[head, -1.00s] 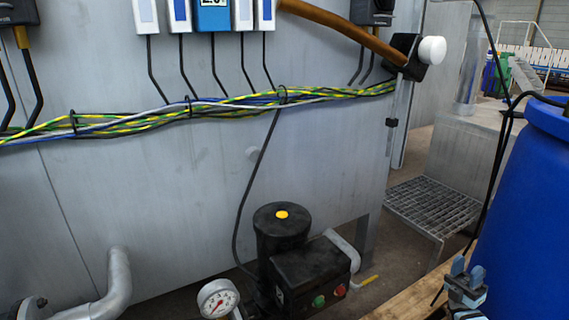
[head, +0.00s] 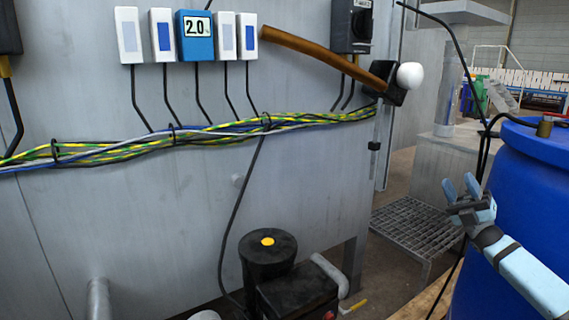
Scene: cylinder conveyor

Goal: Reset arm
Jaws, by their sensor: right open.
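My right gripper (head: 461,189) is in the head view at the right, in front of the blue drum (head: 525,190). Its two light blue fingers point up and stand apart, with nothing between them. Its light blue forearm comes in from the lower right. My left gripper is not in the head view.
A grey metal cabinet (head: 185,225) fills the left and middle. It bears switch boxes, a blue 2.0 display (head: 194,37), a cable bundle (head: 215,132) and a brown curved handle (head: 325,55). A black pump (head: 267,262) stands below. A metal grating step (head: 412,227) lies beside the drum.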

